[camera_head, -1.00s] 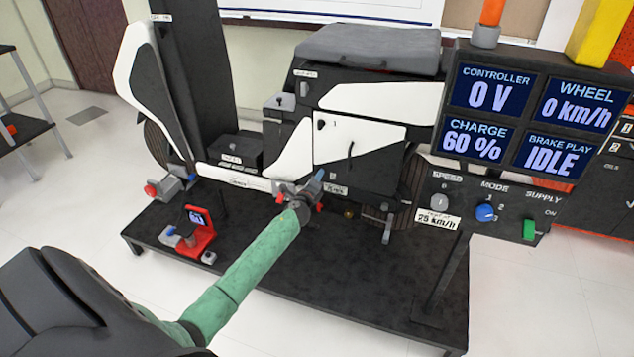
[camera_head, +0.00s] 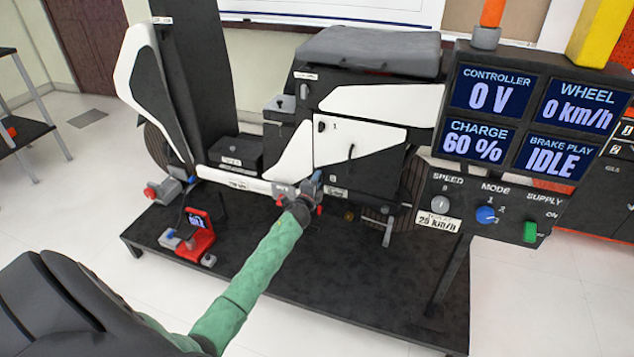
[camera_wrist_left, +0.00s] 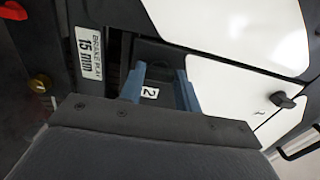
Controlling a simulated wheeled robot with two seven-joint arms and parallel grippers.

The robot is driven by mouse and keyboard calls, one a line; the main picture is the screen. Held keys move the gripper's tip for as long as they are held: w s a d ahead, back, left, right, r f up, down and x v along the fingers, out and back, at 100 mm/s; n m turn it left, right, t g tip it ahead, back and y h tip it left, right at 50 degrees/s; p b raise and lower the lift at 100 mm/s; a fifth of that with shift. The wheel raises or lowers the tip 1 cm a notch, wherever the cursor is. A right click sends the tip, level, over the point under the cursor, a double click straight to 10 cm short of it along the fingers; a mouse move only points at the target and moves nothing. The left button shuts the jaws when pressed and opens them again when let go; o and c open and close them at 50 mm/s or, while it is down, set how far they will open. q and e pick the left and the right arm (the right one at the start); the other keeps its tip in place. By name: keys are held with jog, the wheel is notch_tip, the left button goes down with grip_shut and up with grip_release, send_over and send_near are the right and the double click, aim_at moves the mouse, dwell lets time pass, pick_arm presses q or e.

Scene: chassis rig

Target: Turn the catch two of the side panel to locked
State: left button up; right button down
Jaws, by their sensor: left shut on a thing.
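The side panel (camera_head: 375,140) is white and black, on the side of the scooter-like chassis. It also fills the upper right of the left wrist view (camera_wrist_left: 225,85). Catch one (camera_head: 321,126), a dark knob, is at its upper left corner beside a "1" label and shows in the wrist view (camera_wrist_left: 283,99). My left gripper (camera_head: 307,187) is at the panel's lower left corner. Its blue fingers (camera_wrist_left: 160,72) stand either side of the "2" label (camera_wrist_left: 149,92) and are shut on catch two, which they mostly hide. My right gripper is not in view.
The rig stands on a dark platform (camera_head: 330,270). A red stand (camera_head: 198,240) with a small display sits left of my arm. A control board (camera_head: 490,205) with screens rises at the right. A brake play label (camera_wrist_left: 88,52) is close to my left fingers.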

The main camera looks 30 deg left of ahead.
pick_arm(q)
jog(key=o, duration=1)
jog(key=shift+s, duration=0.1)
jog(key=shift+v, duration=3.85)
